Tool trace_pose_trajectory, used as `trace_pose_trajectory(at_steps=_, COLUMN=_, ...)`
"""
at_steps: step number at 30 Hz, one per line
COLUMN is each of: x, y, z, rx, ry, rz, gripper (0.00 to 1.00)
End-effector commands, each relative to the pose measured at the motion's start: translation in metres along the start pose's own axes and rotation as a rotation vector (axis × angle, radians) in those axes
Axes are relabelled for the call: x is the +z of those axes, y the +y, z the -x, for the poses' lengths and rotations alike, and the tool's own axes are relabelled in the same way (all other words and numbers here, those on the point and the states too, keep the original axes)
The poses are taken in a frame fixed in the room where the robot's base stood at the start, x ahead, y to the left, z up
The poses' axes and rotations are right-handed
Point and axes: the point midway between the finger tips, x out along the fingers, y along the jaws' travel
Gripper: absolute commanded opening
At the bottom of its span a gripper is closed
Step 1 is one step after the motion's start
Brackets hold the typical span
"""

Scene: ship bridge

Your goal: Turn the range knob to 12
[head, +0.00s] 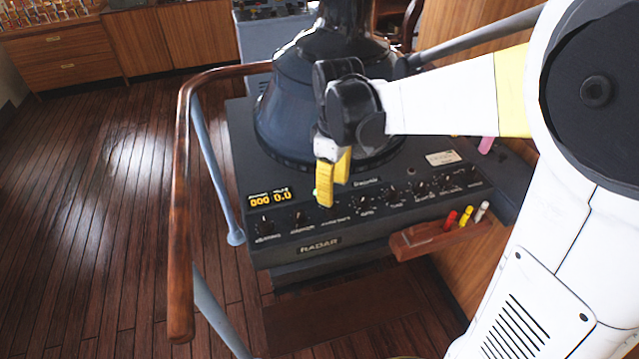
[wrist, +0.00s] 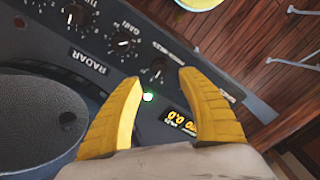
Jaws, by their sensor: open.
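The radar console (head: 320,246) has a row of small black knobs along its sloping panel. Their labels are too small to tell which is the range knob. My gripper (head: 334,194) has yellow fingers and hangs over the middle-left of the panel, hiding part of it. In the wrist view my gripper (wrist: 160,77) is open and empty. A black knob (wrist: 157,71) shows between its fingertips, with another knob (wrist: 122,42) up and left. I cannot tell whether the fingers touch the panel. The yellow-digit display (head: 269,199) reads 000 and 0.0.
The dark radar hood (head: 300,105) rises behind the panel. A curved wooden handrail (head: 180,220) runs along the left. A small wooden tray (head: 420,242) with red, yellow and white markers juts out at the right front.

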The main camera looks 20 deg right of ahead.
Motion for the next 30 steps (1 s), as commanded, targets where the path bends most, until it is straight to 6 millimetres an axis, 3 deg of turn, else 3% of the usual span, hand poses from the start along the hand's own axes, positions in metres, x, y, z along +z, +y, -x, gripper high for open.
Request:
trace_pose_trajectory(at_steps=3, x=0.000, y=0.000, z=-0.028, rx=0.000, ry=0.000, rz=-0.001, gripper=0.48)
trace_pose_trajectory(at_steps=9, x=0.000, y=0.000, z=-0.055, rx=0.001, ry=0.001, rz=-0.001, gripper=0.48)
trace_pose_trajectory(at_steps=21, x=0.000, y=0.000, z=-0.061, rx=0.001, ry=0.001, rz=-0.001, gripper=0.48)
trace_pose_trajectory(at_steps=26, x=0.000, y=0.000, z=-0.061, rx=0.001, ry=0.001, rz=-0.002, gripper=0.01)
trace_pose_trajectory(at_steps=30, x=0.000, y=0.000, z=-0.061, rx=0.001, ry=0.001, rz=-0.002, gripper=0.00)
